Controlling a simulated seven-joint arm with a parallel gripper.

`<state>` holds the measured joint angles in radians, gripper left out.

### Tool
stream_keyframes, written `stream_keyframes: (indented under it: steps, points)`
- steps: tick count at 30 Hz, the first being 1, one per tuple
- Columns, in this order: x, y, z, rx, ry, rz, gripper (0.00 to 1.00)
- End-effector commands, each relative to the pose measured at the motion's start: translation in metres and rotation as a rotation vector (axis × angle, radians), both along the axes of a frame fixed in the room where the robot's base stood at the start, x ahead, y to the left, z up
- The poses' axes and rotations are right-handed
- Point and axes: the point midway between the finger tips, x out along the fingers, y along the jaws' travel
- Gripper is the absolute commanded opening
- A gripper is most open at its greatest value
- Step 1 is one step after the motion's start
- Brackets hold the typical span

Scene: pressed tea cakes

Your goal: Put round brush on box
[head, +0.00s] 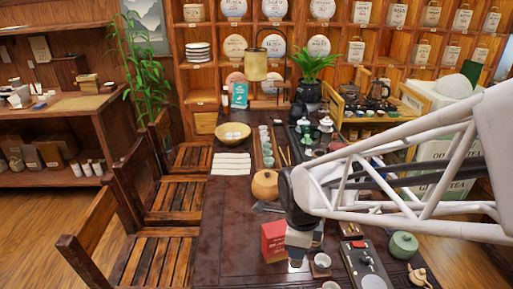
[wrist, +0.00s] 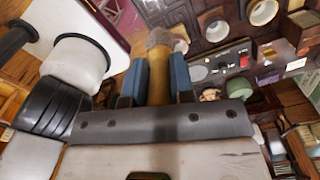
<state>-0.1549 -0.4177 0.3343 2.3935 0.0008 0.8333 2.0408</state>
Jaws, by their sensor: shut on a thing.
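My gripper (wrist: 157,74) has its two blue fingers shut on the round brush (wrist: 159,50), seen in the wrist view. The brush has a tan wooden handle between the fingers and a rounded grey-brown head pointing up in that picture. In the head view my gripper (head: 298,260) hangs over the near part of the dark table, just right of a red box (head: 273,242), partly in front of it. The brush is too small to make out in the head view. Whether the gripper or brush touches the red box, I cannot tell.
On the dark table (head: 225,235), a round orange-brown pot (head: 265,185) stands behind the red box. A small cup (head: 321,264), a dark tray (head: 368,265) and a green jar (head: 403,245) stand to the right. The table's left near side is clear; wooden chairs (head: 155,250) line its left edge.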

Motion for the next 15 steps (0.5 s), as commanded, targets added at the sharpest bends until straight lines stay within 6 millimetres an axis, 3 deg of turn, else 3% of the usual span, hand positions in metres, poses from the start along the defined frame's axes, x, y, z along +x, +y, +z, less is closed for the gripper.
stream_keyframes:
  steps: [15]
  points:
    - [0.0047, 0.0008, -0.0008, 0.0, 0.001, 0.0, 0.0]
